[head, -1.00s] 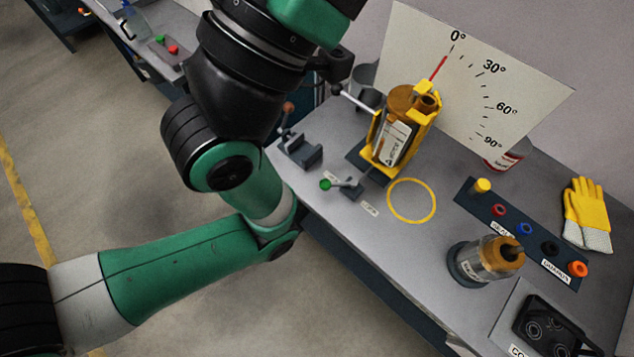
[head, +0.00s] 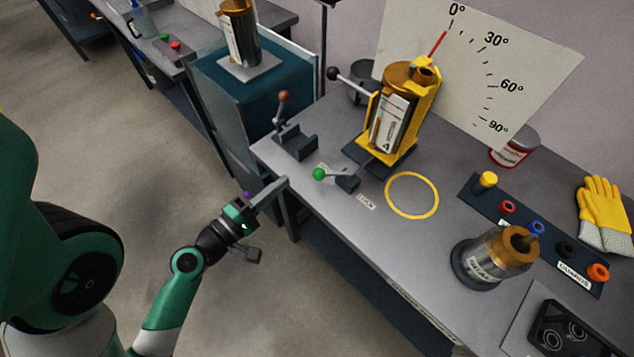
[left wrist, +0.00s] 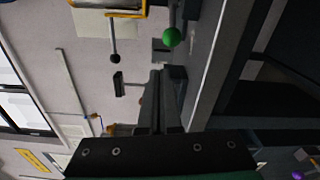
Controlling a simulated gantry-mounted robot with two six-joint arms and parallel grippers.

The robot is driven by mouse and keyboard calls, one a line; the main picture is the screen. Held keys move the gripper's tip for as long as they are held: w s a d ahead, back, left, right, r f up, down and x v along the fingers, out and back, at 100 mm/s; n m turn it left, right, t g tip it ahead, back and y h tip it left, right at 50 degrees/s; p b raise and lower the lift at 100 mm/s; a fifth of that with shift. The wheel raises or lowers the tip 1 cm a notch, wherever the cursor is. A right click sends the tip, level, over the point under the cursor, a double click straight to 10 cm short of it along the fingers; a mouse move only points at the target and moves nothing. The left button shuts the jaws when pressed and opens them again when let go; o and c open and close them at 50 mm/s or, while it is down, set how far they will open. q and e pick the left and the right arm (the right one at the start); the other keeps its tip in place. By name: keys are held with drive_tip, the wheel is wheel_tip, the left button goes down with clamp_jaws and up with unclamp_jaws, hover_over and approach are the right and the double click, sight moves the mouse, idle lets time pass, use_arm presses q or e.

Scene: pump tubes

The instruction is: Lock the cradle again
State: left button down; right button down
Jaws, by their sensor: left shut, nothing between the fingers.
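The yellow cradle (head: 431,105) stands on the bench and holds a metal tube (head: 387,122) with a brown top and white label. In front of it is a small lock lever with a green ball (head: 319,174); the ball lies on the side away from the "LOCK" label (head: 366,202). A handle with a black ball (head: 333,73) sticks out from the cradle's left side. My left gripper (head: 284,182) is shut and empty at the bench's front edge, left of and below the green ball. In the left wrist view the green ball (left wrist: 172,37) is beyond the fingertips.
A grey block with a brown-knobbed lever (head: 283,97) stands left of the cradle. To the right are a yellow ring mark (head: 412,173), a second tube in a round holder (head: 487,260), a dark button strip (head: 515,219) and yellow gloves (head: 603,208).

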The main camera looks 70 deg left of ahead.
sight(318, 174)
use_arm(q)
drive_tip(key=shift+n+g+y, duration=0.6)
drive_tip(key=shift+g+y, duration=0.1)
drive_tip(key=w+a+p, duration=0.1)
drive_tip(key=w+a, duration=0.1)
drive_tip(key=w+a+f+p, duration=0.1)
drive_tip(key=a+p, duration=0.1)
drive_tip(key=w+a+f+p, duration=0.1)
drive_tip(key=w+a+p, duration=0.1)
drive_tip(key=shift+w+f, duration=0.2)
drive_tip(key=shift+w, duration=0.15)
drive_tip(key=d+p, duration=0.1)
drive_tip(key=p, duration=0.1)
drive_tip(key=w+d+p, duration=0.1)
drive_tip(key=p, duration=0.2)
drive_tip(key=shift+w+d+r, duration=0.1)
drive_tip(key=shift+d+r, duration=0.15)
drive_tip(key=shift+r, duration=0.15)
drive_tip(key=shift+w+d+f+p, duration=0.1)
drive_tip(key=shift+d+f+p, duration=0.05)
drive_tip(key=shift+d+p, duration=0.4)
drive_tip(key=shift+a+f, duration=0.1)
drive_tip(key=shift+f, duration=0.05)
